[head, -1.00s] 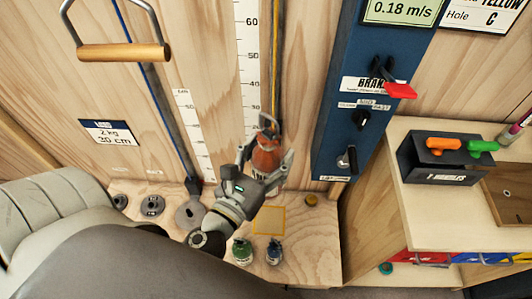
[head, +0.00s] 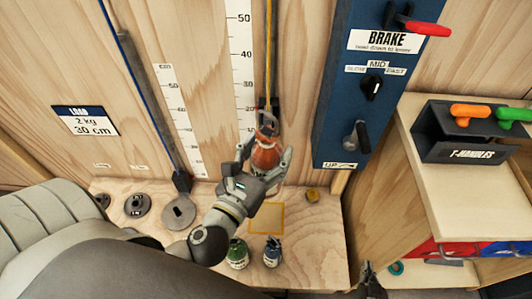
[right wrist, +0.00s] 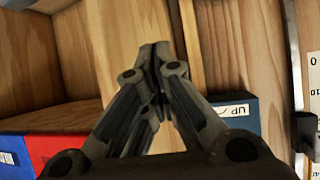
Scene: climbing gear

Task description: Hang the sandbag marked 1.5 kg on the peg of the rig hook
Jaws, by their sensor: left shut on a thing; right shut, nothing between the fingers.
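My left gripper (head: 262,172) is shut around the orange sandbag (head: 266,152), which it holds upright in front of the vertical rail. The bag's weight marking is hidden or too small to read. The dark rig hook (head: 268,104) hangs on a yellow cord right above the bag. The bag's top overlaps the hook's lower end, and I cannot tell whether its loop is on the peg. My right gripper (head: 371,278) shows at the bottom edge in the head view, and its shut, empty fingers show in the right wrist view (right wrist: 157,65).
A green bag (head: 237,253) and a blue bag (head: 272,251) stand on the wooden ledge (head: 315,240) below. Grey disc weights (head: 179,213) lie at left. A blue control panel (head: 350,110) stands at right. A black T-handle holder (head: 465,138) sits on the side cabinet.

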